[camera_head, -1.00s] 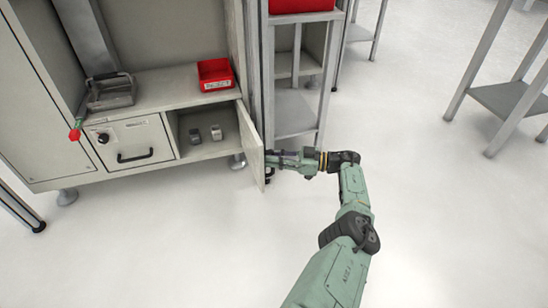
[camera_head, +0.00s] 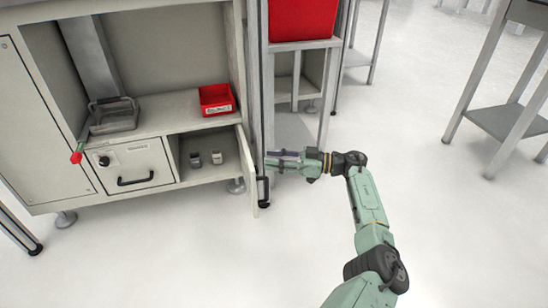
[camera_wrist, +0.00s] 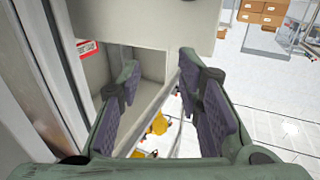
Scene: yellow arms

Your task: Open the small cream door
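The small cream door (camera_head: 246,172) stands swung out from the right compartment of the cabinet, seen nearly edge-on in the head view. Its black handle (camera_head: 263,191) is on the outer face, near the free edge. My gripper (camera_head: 270,162) is on the outer side of the door, pointing left at it and just above the handle in the picture. Whether it touches the door is unclear. In the wrist view my gripper (camera_wrist: 165,95) has its two dark-padded fingers apart with nothing between them. A cream panel (camera_wrist: 150,22) fills the top there; I cannot tell if it is the door.
The open compartment holds two small grey items (camera_head: 206,158). A closed drawer (camera_head: 135,165) is left of it. A red bin (camera_head: 216,100) and a grey tray (camera_head: 113,117) sit above. A metal rack (camera_head: 293,130) stands behind my gripper.

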